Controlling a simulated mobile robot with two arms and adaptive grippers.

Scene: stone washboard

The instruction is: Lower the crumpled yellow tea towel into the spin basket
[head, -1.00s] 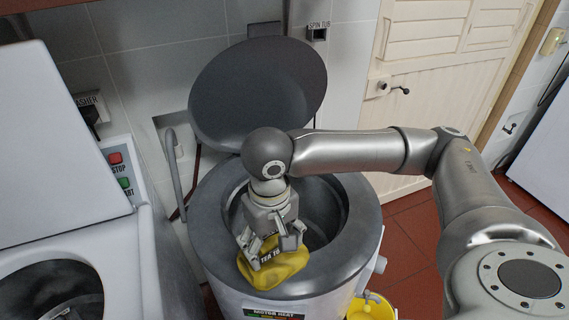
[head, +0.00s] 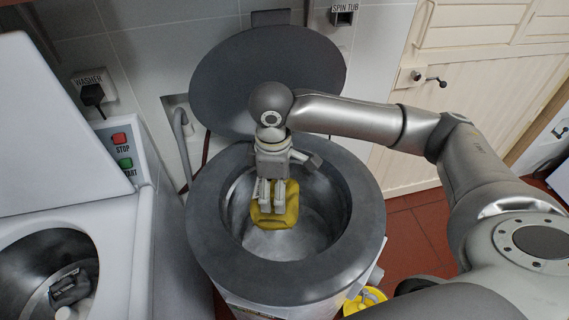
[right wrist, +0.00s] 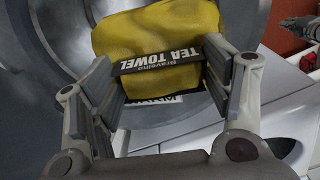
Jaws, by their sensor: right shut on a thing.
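The crumpled yellow tea towel (head: 280,217) hangs from my right gripper (head: 270,207) in the head view, over the opening of the spin basket (head: 312,222). My right gripper is shut on it. In the right wrist view the towel (right wrist: 150,35) sits between the two fingers (right wrist: 168,85), with a black "TEA TOWEL" band across it. The metal basket wall shows around it, and the towel appears within the rim outline. I cannot tell its exact depth or whether it touches the wall. My left gripper is not in view.
The wide grey rim (head: 365,215) of the spin tub surrounds the opening. Its round dark lid (head: 225,80) stands open behind, close to my right arm. A white washer (head: 150,235) with an open drum is at left. A yellow bucket (head: 372,297) stands on the red floor at right.

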